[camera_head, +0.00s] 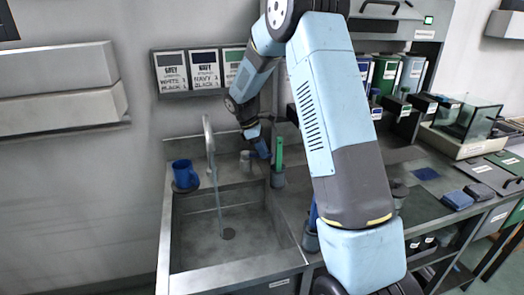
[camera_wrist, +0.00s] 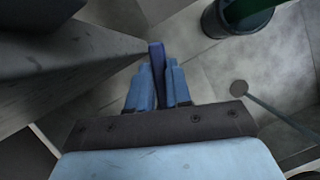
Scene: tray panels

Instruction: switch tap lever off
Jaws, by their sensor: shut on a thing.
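The grey tap (camera_head: 209,145) stands at the back of the sink, and a thin stream of water (camera_head: 219,205) falls from its spout into the basin. My gripper (camera_head: 261,150) is right of the tap, near the back wall. In the wrist view my gripper (camera_wrist: 157,85) has its blue fingers shut on a dark blue bar (camera_wrist: 157,58), which appears to be the tap lever. The lever's base and pivot are hidden in the head view by my gripper and wrist.
A blue mug (camera_head: 184,174) stands left of the tap. A holder (camera_head: 278,178) with a green-handled tool is just right of my gripper; its dark cup (camera_wrist: 213,22) shows in the wrist view. A small grey cylinder (camera_head: 245,160) stands close by.

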